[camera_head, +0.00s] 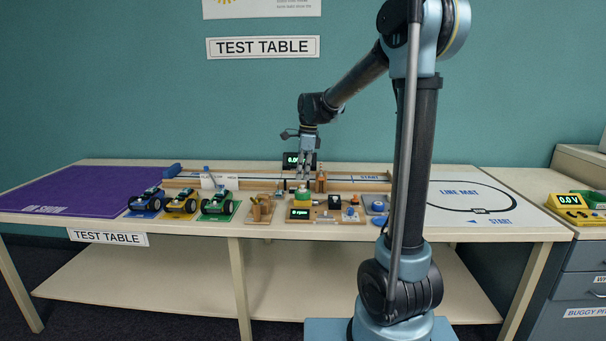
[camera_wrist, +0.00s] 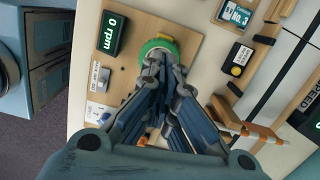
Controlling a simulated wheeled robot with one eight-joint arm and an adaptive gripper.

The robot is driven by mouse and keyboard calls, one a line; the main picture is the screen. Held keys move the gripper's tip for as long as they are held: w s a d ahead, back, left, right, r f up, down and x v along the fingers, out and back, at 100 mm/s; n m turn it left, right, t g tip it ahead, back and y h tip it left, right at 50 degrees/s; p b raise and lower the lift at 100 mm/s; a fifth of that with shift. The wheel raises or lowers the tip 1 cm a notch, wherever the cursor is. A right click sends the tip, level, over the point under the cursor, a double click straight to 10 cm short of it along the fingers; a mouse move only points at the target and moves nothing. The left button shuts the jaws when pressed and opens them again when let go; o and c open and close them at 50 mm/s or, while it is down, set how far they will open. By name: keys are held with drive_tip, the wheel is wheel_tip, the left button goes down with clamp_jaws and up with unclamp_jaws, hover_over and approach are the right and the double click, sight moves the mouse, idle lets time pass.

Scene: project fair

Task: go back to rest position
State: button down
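My gripper (camera_head: 304,178) hangs fingers down over the test table (camera_head: 190,226), on the end of my bent arm. Its fingers are drawn together, with nothing clearly seen between them. In the wrist view, the fingertips (camera_wrist: 166,66) overlap the near edge of a round green piece with a yellow middle (camera_wrist: 160,43). This piece stands on a wooden board beside a display reading "0 rpm" (camera_wrist: 110,34). In the head view, the green piece (camera_head: 302,193) is right below the fingertips. I cannot tell whether they touch it.
Three small buggies, blue (camera_head: 148,200), yellow (camera_head: 182,202) and green (camera_head: 217,203), stand left of the board. A wooden track (camera_head: 345,183) runs behind. A line mat (camera_head: 470,190) lies right, a purple mat (camera_head: 75,190) left.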

drive_tip(key=shift+f, duration=1.15)
drive_tip(key=shift+r, duration=0.15)
drive_tip(key=shift+r, duration=3.35)
drive_tip(key=shift+s+d, duration=0.15)
drive_tip(key=shift+d, duration=0.05)
drive_tip(key=s+d+f+n+t, duration=0.1)
drive_tip(key=s+d+f+n, duration=0.25)
drive_tip(key=s+d, duration=0.35)
drive_tip(key=s+d+f+n+h, duration=0.1)
drive_tip(key=s+d+f+n, duration=0.1)
drive_tip(key=s+d+n, duration=0.5)
drive_tip(key=s+d+f+n+t, duration=0.1)
drive_tip(key=s+d+f+n, duration=0.15)
drive_tip(key=s, duration=0.75)
drive_tip(key=s+d+f+n, duration=0.4)
drive_tip(key=s+f, duration=0.3)
drive_tip(key=f, duration=0.2)
drive_tip(key=shift+s, duration=0.2)
